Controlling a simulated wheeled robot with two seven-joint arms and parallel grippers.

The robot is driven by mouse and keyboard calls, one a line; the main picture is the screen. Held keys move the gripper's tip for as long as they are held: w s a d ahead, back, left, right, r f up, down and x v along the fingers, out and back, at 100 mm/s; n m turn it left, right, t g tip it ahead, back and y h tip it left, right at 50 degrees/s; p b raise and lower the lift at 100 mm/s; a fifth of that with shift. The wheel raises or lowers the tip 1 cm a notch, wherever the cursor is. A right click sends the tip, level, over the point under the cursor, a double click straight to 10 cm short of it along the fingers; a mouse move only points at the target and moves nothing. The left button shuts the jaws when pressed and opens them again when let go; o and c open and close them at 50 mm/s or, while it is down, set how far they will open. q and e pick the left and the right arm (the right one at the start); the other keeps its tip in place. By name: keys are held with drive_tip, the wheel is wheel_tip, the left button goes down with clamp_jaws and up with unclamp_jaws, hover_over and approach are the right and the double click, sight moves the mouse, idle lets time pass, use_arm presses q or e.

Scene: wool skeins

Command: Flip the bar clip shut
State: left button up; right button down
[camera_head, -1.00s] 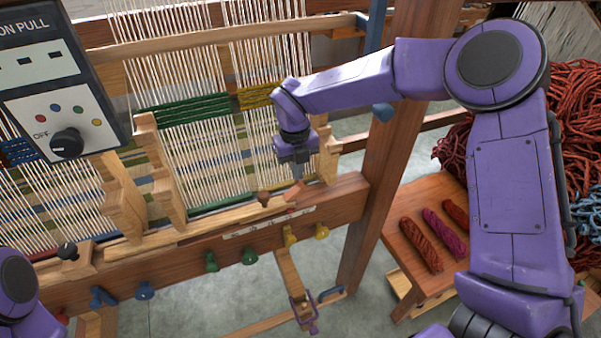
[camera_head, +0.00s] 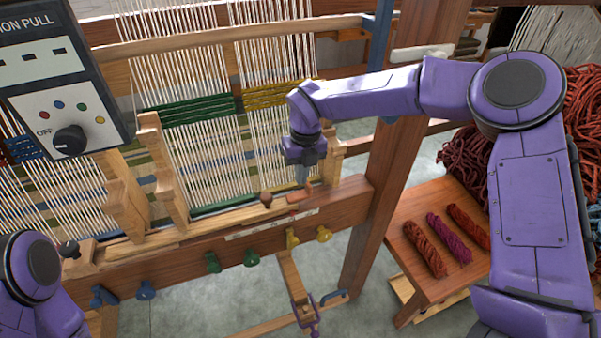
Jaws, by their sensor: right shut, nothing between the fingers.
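The bar clip (camera_head: 299,197) looks like a small orange-brown piece on the front wooden beam of the loom, near its right end. It now lies low and nearly flat along the beam, beside a round brown knob (camera_head: 267,199). My right gripper (camera_head: 303,181) is shut and empty, pointing down just above and behind the clip. Whether its fingertips touch the clip is too small to tell. My left arm shows at the lower left edge, but its gripper is out of view.
A control panel (camera_head: 60,95) with a dial hangs at the upper left. Wooden brackets (camera_head: 160,170) rise from the beam on the left. A loom post (camera_head: 374,230) stands right of the clip. Several coloured pegs line the beam's front. A stool (camera_head: 420,205) holds three skeins.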

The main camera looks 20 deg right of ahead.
drive_tip(key=shift+a, duration=0.25)
wheel_tip(320, 180, up, 4)
drive_tip(key=p, duration=0.3)
wheel_tip(320, 180, up, 9)
drive_tip(key=b, duration=0.2)
hover_over(300, 194)
drive_tip(key=d, duration=0.4)
drive_tip(key=shift+r, duration=0.1)
